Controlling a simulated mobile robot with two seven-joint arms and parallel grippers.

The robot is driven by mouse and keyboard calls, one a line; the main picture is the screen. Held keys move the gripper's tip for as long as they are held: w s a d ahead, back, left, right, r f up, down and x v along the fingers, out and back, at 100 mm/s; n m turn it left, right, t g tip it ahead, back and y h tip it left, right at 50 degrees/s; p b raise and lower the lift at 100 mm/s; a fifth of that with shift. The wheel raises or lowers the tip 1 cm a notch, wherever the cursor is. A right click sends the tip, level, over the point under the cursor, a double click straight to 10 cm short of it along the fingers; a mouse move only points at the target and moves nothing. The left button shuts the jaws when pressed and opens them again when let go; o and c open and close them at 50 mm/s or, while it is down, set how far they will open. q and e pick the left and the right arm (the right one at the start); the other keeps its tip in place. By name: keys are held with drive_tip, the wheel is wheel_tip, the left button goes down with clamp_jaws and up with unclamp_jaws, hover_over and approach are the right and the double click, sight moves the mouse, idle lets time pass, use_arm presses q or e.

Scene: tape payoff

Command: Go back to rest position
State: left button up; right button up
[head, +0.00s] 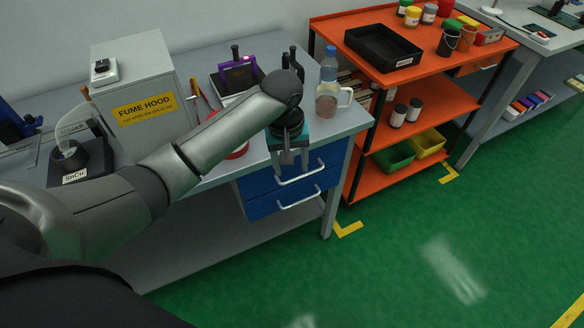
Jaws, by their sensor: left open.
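My left arm reaches in from the left over the grey workbench (225,175). My left gripper (288,158) points down at the bench's front right edge, above the blue drawers (290,185). Its fingers look small and partly overlap the bench edge behind them. It is open, and I see nothing held between them. A teal patch shows around the gripper; I cannot tell what it belongs to. My right gripper is not in view.
A grey fume hood box (140,85), a black labelled holder (85,165), a purple device (237,75), a clear bottle (328,70) and a mug (328,100) stand on the bench. An orange shelf cart (400,80) stands right. Green floor (400,250) is clear in front.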

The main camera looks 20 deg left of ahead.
use_arm(q)
drive_tip(key=shift+s+d+f, duration=0.1)
drive_tip(key=shift+s+d, duration=0.05)
idle(0.4)
drive_tip(key=s+a+f+m, duration=0.1)
drive_tip(key=s+f, duration=0.4)
drive_tip(key=f, duration=0.5)
drive_tip(key=s+a+f+m, duration=0.1)
drive_tip(key=s+f, duration=0.4)
drive_tip(key=f, duration=0.5)
drive_tip(key=s+a+f+m, duration=0.1)
drive_tip(key=s+f, duration=0.4)
drive_tip(key=f, duration=0.4)
drive_tip(key=s+d+f+m, duration=0.1)
drive_tip(key=s+f, duration=0.4)
drive_tip(key=s, duration=0.7)
drive_tip(key=s+d+f+m+b, duration=0.1)
drive_tip(key=s+f+m, duration=0.3)
drive_tip(key=s, duration=0.8)
drive_tip(key=shift+s+f+m, duration=0.3)
drive_tip(key=shift+s+f, duration=0.05)
drive_tip(key=shift+f, duration=0.1)
